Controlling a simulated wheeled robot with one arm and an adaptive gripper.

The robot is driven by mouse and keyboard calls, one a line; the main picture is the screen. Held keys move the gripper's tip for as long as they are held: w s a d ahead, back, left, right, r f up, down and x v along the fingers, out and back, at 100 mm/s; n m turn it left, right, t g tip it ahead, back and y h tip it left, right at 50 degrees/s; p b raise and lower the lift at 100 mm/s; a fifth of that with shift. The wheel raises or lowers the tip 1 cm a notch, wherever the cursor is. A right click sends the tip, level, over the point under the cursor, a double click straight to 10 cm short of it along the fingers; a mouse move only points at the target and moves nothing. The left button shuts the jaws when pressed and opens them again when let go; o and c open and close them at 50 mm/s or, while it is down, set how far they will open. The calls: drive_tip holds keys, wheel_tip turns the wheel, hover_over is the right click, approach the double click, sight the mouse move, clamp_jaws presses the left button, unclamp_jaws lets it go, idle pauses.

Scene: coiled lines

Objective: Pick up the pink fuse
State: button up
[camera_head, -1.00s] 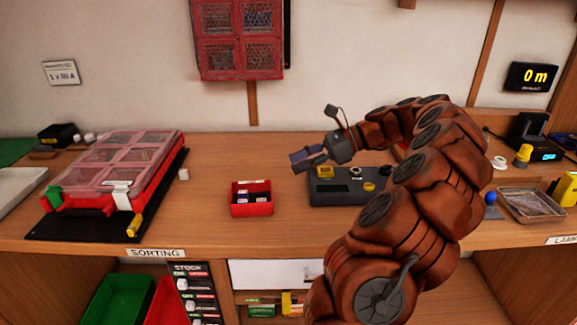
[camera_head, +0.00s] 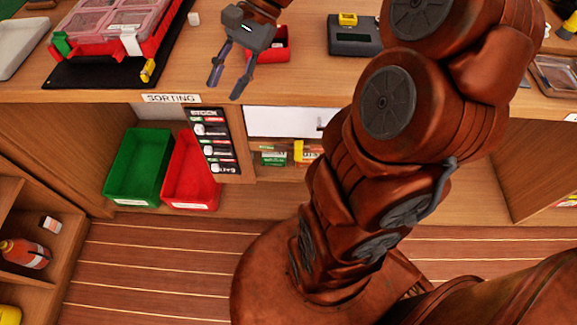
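I cannot make out a pink fuse in the head view. My gripper (camera_head: 225,90) hangs in front of the counter edge at the upper left. Its two dark fingers are spread and point down, with nothing between them. A small red bin (camera_head: 281,45) on the counter sits just behind my gripper, which hides part of it, so I cannot see what it holds. A red case with clear lids (camera_head: 112,20) stands on a black mat to the left of my gripper.
Below the counter (camera_head: 300,88), a green bin (camera_head: 138,165) and a red bin (camera_head: 190,175) stand beside a stock board (camera_head: 212,140). A grey device (camera_head: 352,38) sits right of the small red bin. A shelf with an orange bottle (camera_head: 25,253) stands at lower left.

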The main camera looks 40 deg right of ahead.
drive_tip(key=s+a+f+n+g+h, duration=0.2)
drive_tip(key=s+a+f+n+h, duration=0.25)
drive_tip(key=s, duration=0.45)
drive_tip(key=s+d+f+n+h, duration=0.1)
drive_tip(key=s+f+n+h, duration=0.1)
drive_tip(key=s, duration=0.3)
drive_tip(key=s+d+f+n+h, duration=0.1)
drive_tip(key=s+f+n, duration=0.2)
drive_tip(key=s+n, duration=0.2)
drive_tip(key=shift+s+d+f+h, duration=0.2)
drive_tip(key=shift+s+d+h, duration=0.1)
drive_tip(key=shift+s+h, duration=0.1)
drive_tip(key=shift+o, duration=0.4)
drive_tip(key=shift+s+d, duration=0.1)
